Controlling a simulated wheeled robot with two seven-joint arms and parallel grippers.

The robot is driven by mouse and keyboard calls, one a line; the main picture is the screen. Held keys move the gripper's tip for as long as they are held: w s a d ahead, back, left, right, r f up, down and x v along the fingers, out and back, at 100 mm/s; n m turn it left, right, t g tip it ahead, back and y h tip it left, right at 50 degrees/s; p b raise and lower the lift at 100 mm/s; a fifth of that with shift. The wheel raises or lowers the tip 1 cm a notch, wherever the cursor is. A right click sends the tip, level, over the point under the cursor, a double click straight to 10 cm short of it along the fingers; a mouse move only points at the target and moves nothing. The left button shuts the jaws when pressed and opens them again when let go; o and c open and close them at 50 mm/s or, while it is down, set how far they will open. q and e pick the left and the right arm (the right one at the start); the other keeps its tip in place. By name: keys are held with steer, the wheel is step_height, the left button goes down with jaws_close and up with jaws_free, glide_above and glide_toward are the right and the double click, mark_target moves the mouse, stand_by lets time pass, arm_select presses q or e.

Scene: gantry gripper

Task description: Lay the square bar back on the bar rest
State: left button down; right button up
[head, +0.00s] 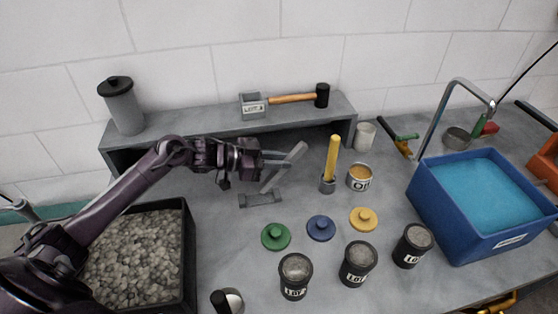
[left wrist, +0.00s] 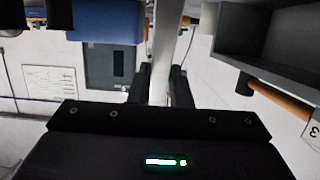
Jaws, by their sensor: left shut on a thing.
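The square bar (head: 292,157) is a light grey bar, held tilted in the air in the head view, its upper end to the right. My left gripper (head: 275,160) comes in from the left and is shut on the bar. In the left wrist view the bar (left wrist: 170,45) stands between the two dark fingers (left wrist: 162,85). The bar rest (head: 261,199) is a low grey holder on the bench, below the bar in the picture. The bar is apart from it. My right gripper is not in view.
A grey shelf (head: 225,127) stands behind, with a hammer (head: 292,98) and a canister (head: 122,107) on it. A yellow-handled tool (head: 332,158) stands upright to the right. Coloured lids (head: 320,228) and dark jars (head: 358,262) are in front. A gravel bin (head: 187,225) is left, a blue tub (head: 440,218) right.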

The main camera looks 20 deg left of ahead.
arm_select(q)
steer(key=shift+f, duration=0.5)
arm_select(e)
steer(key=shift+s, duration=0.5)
arm_select(q)
steer(key=shift+f+b, duration=0.3)
steer(key=shift+f, duration=0.25)
steer(key=c, duration=1.3)
jaws_free()
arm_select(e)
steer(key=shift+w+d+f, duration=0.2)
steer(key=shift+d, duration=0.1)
